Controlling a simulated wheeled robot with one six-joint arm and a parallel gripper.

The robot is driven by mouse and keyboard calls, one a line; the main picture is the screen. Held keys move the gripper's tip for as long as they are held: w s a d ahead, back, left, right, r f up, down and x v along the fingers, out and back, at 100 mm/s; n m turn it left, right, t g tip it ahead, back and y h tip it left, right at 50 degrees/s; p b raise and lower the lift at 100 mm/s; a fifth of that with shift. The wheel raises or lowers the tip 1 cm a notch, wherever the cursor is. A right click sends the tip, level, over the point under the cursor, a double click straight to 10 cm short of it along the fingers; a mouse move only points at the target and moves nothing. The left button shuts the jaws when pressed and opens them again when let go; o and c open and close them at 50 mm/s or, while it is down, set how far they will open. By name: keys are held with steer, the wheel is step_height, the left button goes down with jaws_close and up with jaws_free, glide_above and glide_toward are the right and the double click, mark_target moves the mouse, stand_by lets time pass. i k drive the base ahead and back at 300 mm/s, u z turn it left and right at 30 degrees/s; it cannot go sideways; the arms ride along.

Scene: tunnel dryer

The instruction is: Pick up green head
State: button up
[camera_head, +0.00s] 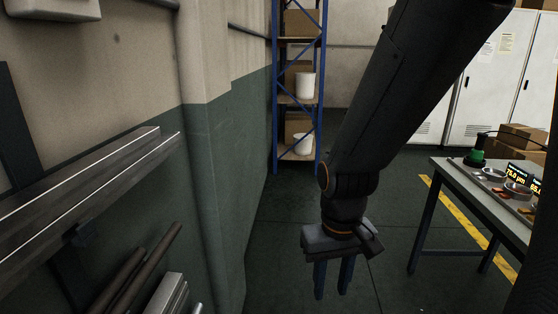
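A small green object (478,155), which looks like the green head, sits near the far left corner of the grey table (445,172) at the right. It is small in the picture, with a dark part around its base. My gripper (333,293) hangs from the arm in the middle of the view, its two blue fingers pointing down. The fingers are apart with nothing between them. My gripper is over the floor, well to the left of the table and apart from the green object.
Metal dishes (494,174) and lit number displays (515,172) stand on the table. A blue-framed shelf (275,90) with boxes and white buckets is at the back. White lockers (487,80) stand behind the table. A wall and metal rails (85,185) fill the left. Floor between is clear.

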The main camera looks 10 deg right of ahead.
mark_target(477, 153)
steer(key=z, duration=0.2)
steer(key=i, duration=1.8)
steer(key=z, duration=1.3)
steer(key=i, duration=1.5)
steer(key=z, duration=0.9)
steer(key=i, duration=0.6)
